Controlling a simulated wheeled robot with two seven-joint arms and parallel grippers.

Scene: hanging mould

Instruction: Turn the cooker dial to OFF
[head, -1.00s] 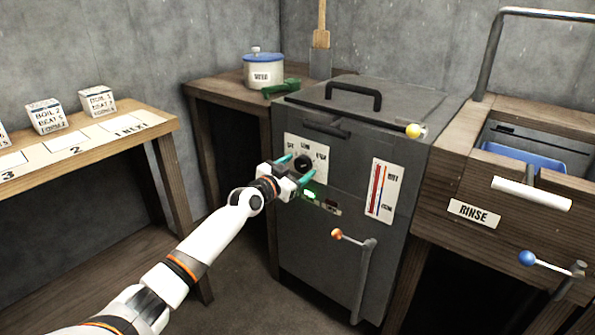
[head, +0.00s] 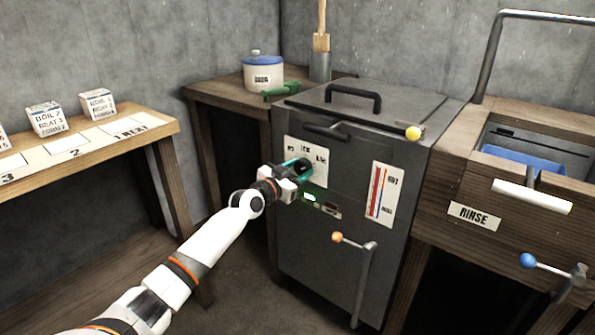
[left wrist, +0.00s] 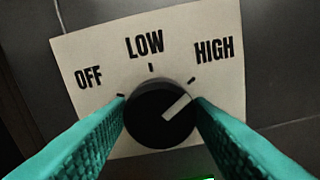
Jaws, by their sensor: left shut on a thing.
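The cooker (head: 335,240) is a dark grey box in the middle of the head view. Its black dial (left wrist: 150,118) sits on a white plate (left wrist: 210,60) marked OFF, LOW and HIGH. The dial's pale pointer line slants up and right, toward the HIGH mark. My left gripper (head: 298,167) is at the cooker's front, and its teal fingers are shut on the dial, one on each side. In the head view the fingers partly cover the dial (head: 306,165). My right gripper is not in view.
A green light (head: 311,197) glows just below the dial. A lever with an orange knob (head: 337,237) stands out lower on the cooker front, and a handle (head: 326,132) juts out above the dial. A heat gauge (head: 384,193) is to the right.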

